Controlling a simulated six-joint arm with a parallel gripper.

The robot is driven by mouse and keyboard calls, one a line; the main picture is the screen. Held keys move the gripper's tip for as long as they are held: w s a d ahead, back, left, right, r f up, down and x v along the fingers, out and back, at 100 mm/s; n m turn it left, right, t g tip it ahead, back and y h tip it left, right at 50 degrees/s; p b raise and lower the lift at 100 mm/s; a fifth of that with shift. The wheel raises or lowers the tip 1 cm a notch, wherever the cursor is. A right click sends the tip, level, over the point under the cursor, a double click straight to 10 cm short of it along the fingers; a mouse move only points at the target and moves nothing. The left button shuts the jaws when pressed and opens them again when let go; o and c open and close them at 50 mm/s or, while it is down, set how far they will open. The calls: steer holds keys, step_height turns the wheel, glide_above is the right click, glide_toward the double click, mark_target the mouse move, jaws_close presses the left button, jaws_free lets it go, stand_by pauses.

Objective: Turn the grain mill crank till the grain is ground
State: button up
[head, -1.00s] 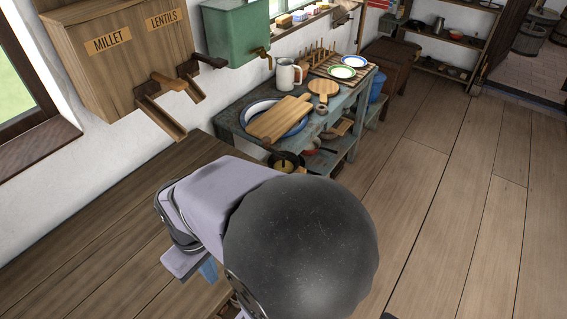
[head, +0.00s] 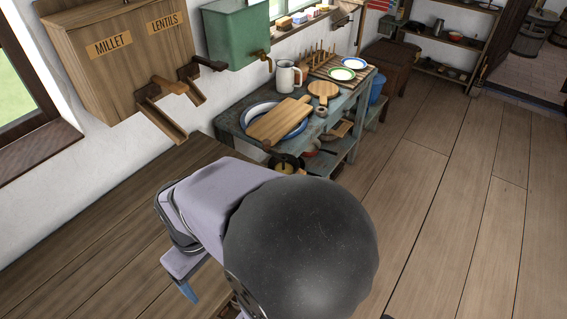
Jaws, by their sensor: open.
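I cannot make out a grain mill or its crank in the head view. My own arm, with a dark rounded joint and pale lavender links, fills the lower middle and hides what lies behind it. A small blue part of my arm's far end sticks out under the lavender link. My gripper's fingertips do not show. A wooden wall bin (head: 75,60) labelled millet and lentils hangs at the upper left, with wooden chutes (head: 163,122) sloping from it. No grain can be seen.
A bare wooden table (head: 70,240) runs along the left below the bin. Behind my arm, a blue-grey table (head: 230,127) bears a cutting board (head: 280,120), a jug (head: 286,76) and plates (head: 341,74). A green tank (head: 235,35) hangs above. The floor (head: 455,200) at right is clear.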

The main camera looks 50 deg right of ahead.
step_height(320, 180, up, 6)
steer(key=p, duration=0.6)
steer(key=shift+r, duration=0.2)
step_height(320, 180, up, 7)
steer(key=p, duration=0.3)
steer(key=shift+r, duration=0.15)
steer(key=w+a+f+b, duration=0.1)
steer(key=a+f+b, duration=0.2)
steer(key=f, duration=0.6)
steer(key=shift+a, duration=0.45)
